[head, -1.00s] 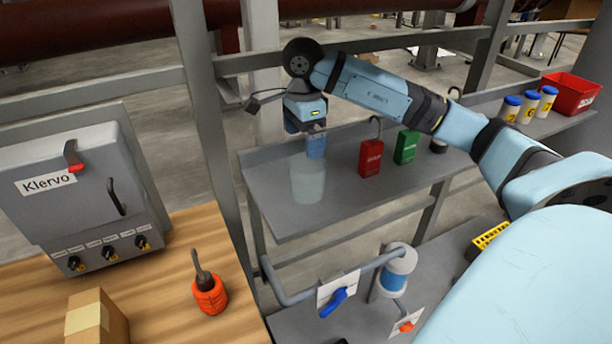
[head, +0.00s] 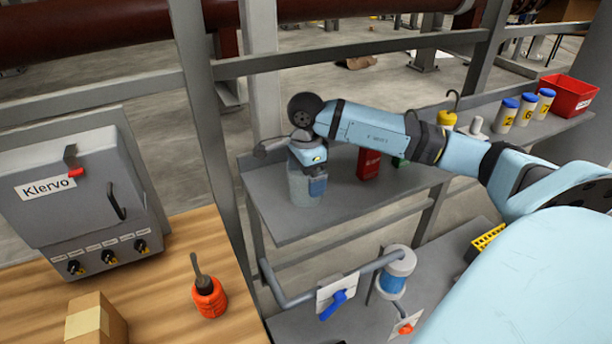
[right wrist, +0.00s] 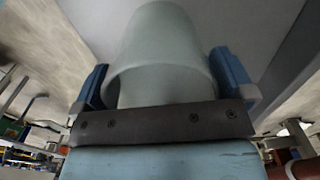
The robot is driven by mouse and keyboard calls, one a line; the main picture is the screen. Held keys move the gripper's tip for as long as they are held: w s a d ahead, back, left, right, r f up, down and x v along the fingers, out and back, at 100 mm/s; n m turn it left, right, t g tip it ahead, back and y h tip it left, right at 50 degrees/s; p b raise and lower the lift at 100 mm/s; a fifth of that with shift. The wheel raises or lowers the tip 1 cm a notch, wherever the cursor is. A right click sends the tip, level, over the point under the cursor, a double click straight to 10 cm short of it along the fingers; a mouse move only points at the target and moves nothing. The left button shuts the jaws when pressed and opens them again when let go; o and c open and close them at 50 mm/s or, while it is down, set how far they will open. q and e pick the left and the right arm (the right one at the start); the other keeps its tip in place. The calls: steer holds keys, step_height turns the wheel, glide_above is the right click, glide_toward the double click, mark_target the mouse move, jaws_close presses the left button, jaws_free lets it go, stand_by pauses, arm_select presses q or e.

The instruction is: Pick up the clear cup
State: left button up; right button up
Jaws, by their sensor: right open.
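The clear cup (head: 303,188) stands on the grey shelf (head: 285,222) near its left end, partly hidden behind my right gripper (head: 318,186). In the right wrist view the cup (right wrist: 155,45) lies between the two blue fingers of my right gripper (right wrist: 165,85), one on each side. The fingers are open, and a small gap shows on each side of the cup. My left gripper is not in view.
A red padlock-like block (head: 368,163) stands right of the cup, with a green one (head: 399,162) mostly hidden by my arm. Several blue-lidded jars (head: 505,115) and a red bin (head: 570,95) are farther right. A pipe with a blue valve handle (head: 334,304) is below.

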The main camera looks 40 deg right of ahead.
steer(key=c, duration=0.6)
steer(key=shift+c, duration=0.2)
step_height(320, 180, up, 10)
